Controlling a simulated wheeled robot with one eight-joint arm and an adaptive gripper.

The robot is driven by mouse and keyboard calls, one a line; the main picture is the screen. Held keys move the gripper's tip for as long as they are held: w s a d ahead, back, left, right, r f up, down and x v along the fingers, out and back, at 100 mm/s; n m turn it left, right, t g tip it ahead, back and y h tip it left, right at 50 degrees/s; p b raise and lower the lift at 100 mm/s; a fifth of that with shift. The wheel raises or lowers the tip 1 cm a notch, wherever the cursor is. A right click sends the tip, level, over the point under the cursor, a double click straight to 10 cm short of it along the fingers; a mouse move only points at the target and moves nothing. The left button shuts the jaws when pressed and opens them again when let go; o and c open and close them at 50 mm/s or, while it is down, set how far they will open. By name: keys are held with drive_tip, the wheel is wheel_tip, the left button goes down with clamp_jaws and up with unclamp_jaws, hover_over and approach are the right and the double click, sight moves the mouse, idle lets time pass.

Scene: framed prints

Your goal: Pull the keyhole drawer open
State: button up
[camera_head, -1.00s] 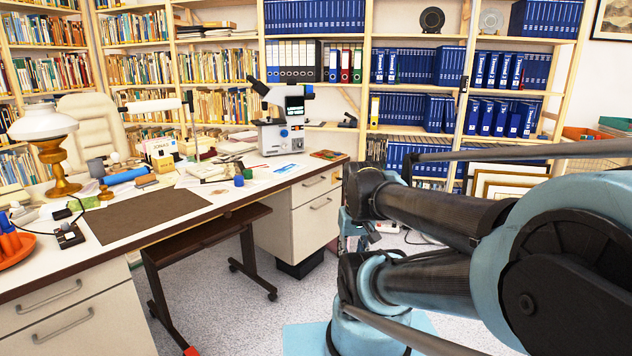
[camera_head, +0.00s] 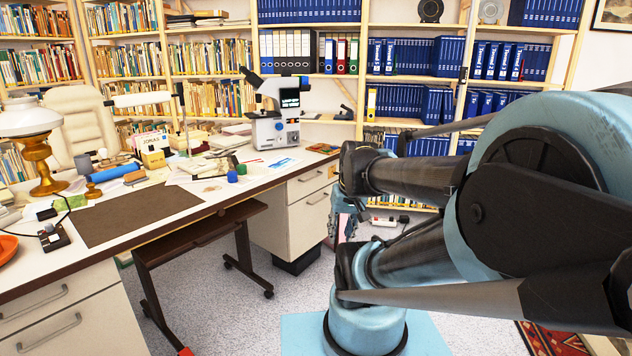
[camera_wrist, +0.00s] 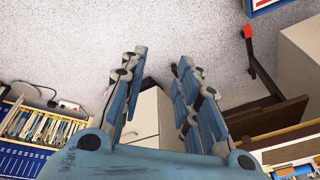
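The far desk pedestal (camera_head: 308,215) has a top drawer (camera_head: 308,182) and a lower drawer (camera_head: 314,203), each with a handle; both look shut. Two more drawers with bar handles, an upper one (camera_head: 50,292) and a lower one (camera_head: 75,335), are at the near left and look shut. No keyhole can be made out clearly on any drawer. My gripper (camera_wrist: 161,62) is open and empty in the wrist view, its fingers spread with the pale pedestal (camera_wrist: 147,112) showing between and beyond them. In the head view my gripper is mostly hidden beside my arm, right of the pedestal.
The desk top (camera_head: 170,215) holds a microscope (camera_head: 272,115), a lamp (camera_head: 35,140) and papers. A dark wheeled stand (camera_head: 195,245) is under the desk. A power strip (camera_head: 385,221) lies near the shelves.

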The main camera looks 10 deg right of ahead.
drive_tip(key=w+a+r+m+t+y, duration=0.1)
drive_tip(key=w+r+m+t+y, duration=0.15)
drive_tip(key=w, duration=1.35)
drive_tip(key=w+a+r+m+t+y, duration=0.1)
drive_tip(key=w+m+t+y, duration=0.2)
drive_tip(key=w, duration=1.4)
drive_tip(key=w+d+f+m+t, duration=0.3)
drive_tip(key=w+d+f, duration=0.3)
drive_tip(key=w, duration=0.4)
drive_tip(key=w+d+f+m+t, duration=0.3)
drive_tip(key=w+d+f, duration=0.25)
drive_tip(key=w, duration=0.35)
drive_tip(key=x, duration=1.7)
drive_tip(key=shift+w+a+f, duration=0.15)
drive_tip(key=shift+a+f, duration=0.1)
drive_tip(key=shift+a, duration=0.1)
drive_tip(key=shift+y, duration=0.25)
clamp_jaws()
